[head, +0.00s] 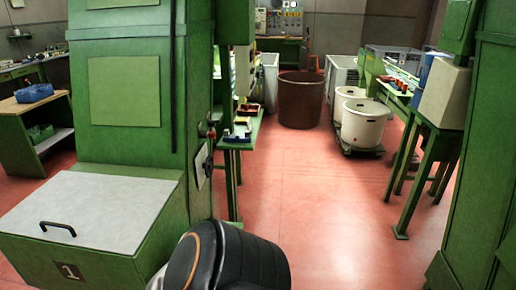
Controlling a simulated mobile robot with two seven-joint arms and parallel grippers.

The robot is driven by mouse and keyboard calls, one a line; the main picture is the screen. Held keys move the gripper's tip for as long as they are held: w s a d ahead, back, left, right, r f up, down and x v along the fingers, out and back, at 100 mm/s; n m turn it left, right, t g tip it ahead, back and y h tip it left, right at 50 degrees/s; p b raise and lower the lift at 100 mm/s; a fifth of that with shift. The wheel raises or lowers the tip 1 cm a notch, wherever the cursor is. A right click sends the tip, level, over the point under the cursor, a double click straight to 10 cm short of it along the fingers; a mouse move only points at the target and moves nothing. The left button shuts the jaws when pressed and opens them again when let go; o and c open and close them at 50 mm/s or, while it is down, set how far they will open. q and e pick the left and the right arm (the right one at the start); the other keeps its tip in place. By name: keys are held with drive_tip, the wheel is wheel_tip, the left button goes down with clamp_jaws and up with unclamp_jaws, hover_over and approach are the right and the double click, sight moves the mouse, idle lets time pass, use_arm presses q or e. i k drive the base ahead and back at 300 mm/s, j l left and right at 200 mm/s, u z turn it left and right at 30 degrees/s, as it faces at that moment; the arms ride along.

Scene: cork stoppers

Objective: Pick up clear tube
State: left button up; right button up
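I cannot make out a clear tube anywhere in the head view. Neither of my grippers is in view. A rounded black part at the bottom centre looks like a piece of my own body.
A green machine (125,130) and its lidded box (75,258) marked 1 block the left. Another green machine (490,150) stands right. Red floor (310,200) is open between them. Farther back are a brown bin (300,100), white tubs (362,125) and a green table (440,130).

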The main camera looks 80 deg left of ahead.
sight(214, 198)
drive_tip(key=i+j+u, duration=0.1)
drive_tip(key=i+u, duration=0.95)
drive_tip(key=i+j+u, duration=0.1)
drive_tip(key=i+u, duration=0.15)
drive_tip(key=u, duration=0.15)
drive_tip(key=i+u, duration=0.2)
drive_tip(key=u, duration=0.2)
drive_tip(key=i+u, duration=0.25)
drive_tip(key=u, duration=0.15)
drive_tip(key=i+u, duration=1.05)
drive_tip(key=u, duration=1.05)
